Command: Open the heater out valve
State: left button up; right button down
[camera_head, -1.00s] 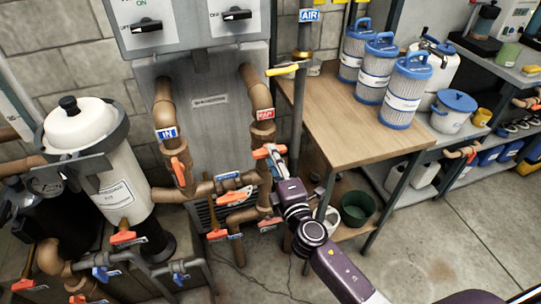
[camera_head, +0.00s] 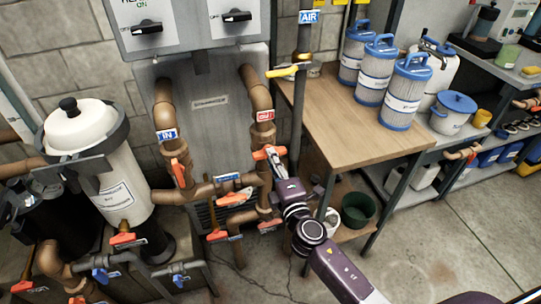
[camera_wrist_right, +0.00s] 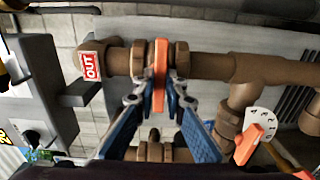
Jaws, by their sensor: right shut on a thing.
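The heater out valve has an orange handle (camera_head: 268,153) on the brown pipe below the red OUT tag (camera_head: 265,116). In the right wrist view the handle (camera_wrist_right: 160,75) stands upright in the picture, across the run of the pipe (camera_wrist_right: 205,66). My right gripper (camera_head: 276,158) reaches it from below right. In the wrist view my right gripper (camera_wrist_right: 160,88) has its fingertips shut on the handle, one on each side. The fingers partly hide the valve body. My left gripper is not in view.
Another orange handle (camera_head: 178,172) sits on the IN pipe at the left. Other orange-handled valves (camera_head: 235,199) crowd the pipes below. A wooden table (camera_head: 335,110) with blue-capped filter cartridges (camera_head: 408,90) stands close to the right of my gripper. The floor at front right is clear.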

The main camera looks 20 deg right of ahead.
jog(key=n+p, duration=0.7)
jog(key=n, duration=1.1)
jog(key=shift+f+n, duration=0.1)
jog(key=shift+n, duration=0.2)
jog(key=c, duration=1.9)
grip_release()
jog(key=shift+s+d+p, duration=0.1)
jog(key=shift+s+p, duration=0.35)
jog(key=shift+s, duration=3.1)
